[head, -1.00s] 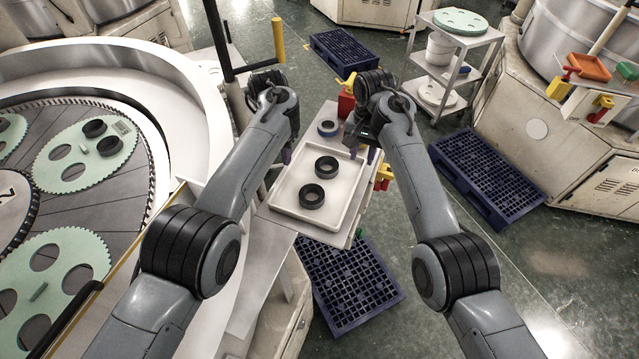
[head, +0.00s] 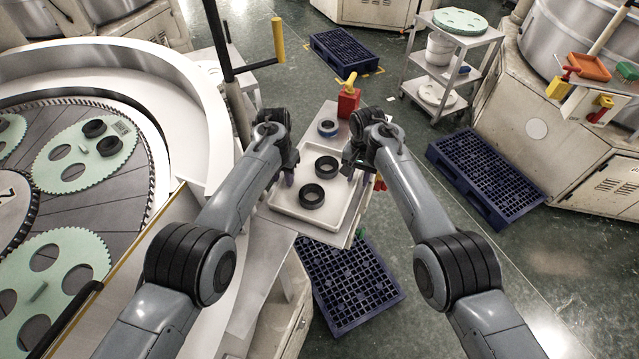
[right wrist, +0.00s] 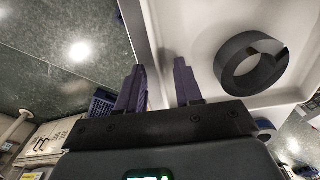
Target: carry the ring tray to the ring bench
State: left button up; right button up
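The ring tray (head: 336,206) is white and shallow, and sits on a pale worktop. Two black rings (head: 312,196) (head: 326,167) lie flat in it. My left gripper (head: 287,179) is at the tray's left side, with a purple fingertip showing; its opening is hidden. My right gripper (head: 359,176) is at the tray's right side. In the right wrist view its two purple fingers (right wrist: 159,90) are apart, with the tray's edge (right wrist: 147,35) running between them; contact is not clear. One ring (right wrist: 249,64) shows inside the tray there. I cannot tell which surface is the ring bench.
A blue-centred ring (head: 328,128) and a red can (head: 348,102) stand behind the tray. Dark blue pallets lie on the floor in front (head: 350,285), at right (head: 487,175) and behind (head: 345,52). A shelf cart (head: 455,45) stands at back right. A lapping machine (head: 190,110) fills the left.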

pick_arm(q)
jog(key=shift+c, duration=0.3)
pick_arm(e)
jog(key=shift+c, duration=0.3)
pick_arm(q)
grip_shut()
pick_arm(e)
grip_shut()
pick_arm(q)
jog(key=shift+r, duration=0.25)
pick_arm(e)
jog(key=shift+r, duration=0.25)
